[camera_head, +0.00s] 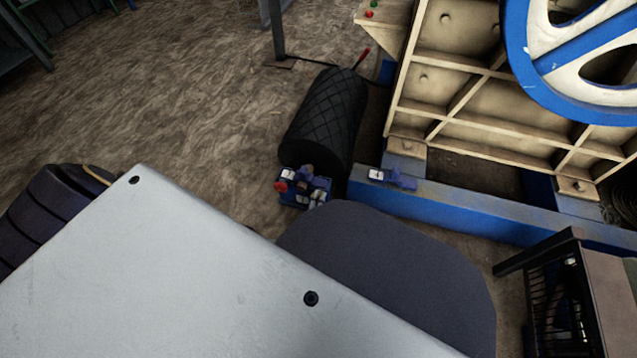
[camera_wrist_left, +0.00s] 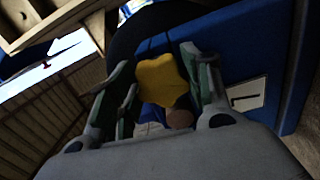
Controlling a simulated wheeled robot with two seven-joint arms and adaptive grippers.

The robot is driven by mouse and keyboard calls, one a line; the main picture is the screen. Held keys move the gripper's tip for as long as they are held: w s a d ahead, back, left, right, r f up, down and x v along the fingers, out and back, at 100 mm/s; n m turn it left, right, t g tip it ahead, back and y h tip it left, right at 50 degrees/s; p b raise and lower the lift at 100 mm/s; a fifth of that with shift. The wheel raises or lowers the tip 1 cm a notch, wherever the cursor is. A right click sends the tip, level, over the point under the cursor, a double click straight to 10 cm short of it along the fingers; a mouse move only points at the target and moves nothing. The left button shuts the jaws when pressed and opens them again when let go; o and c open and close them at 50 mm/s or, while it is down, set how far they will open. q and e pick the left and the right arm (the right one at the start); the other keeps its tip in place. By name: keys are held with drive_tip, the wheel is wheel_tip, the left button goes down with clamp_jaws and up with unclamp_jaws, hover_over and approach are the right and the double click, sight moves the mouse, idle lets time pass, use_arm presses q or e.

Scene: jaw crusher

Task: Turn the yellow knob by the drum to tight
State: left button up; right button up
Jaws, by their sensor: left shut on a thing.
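The yellow knob (camera_wrist_left: 162,82) is a lobed disc in the left wrist view, between the two fingers of my left gripper (camera_wrist_left: 158,68). The gripper is shut on it, with one finger on each side. The black drum (camera_head: 327,115) lies on the ground in the middle of the head view. A cluster of small blue, red and brown parts (camera_head: 303,186) sits at its near end. I cannot make out the yellow knob or the gripper's fingers there. My right gripper is in neither view.
A blue beam (camera_head: 450,210) with a white label (camera_head: 376,175) runs right from the drum, below the cream ribbed crusher frame (camera_head: 450,85). A blue and white wheel (camera_head: 580,60) stands at upper right. A dark grilled box (camera_head: 575,300) is at lower right. Brown ground (camera_head: 150,90) is open at left.

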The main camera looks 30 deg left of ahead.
use_arm(q)
drive_tip(key=shift+s+m, duration=0.1)
drive_tip(key=shift+m, duration=0.5)
drive_tip(key=shift+f, duration=0.1)
drive_tip(key=o, duration=1)
drive_tip(key=shift+o, duration=0.2)
drive_tip(key=shift+r, duration=0.65)
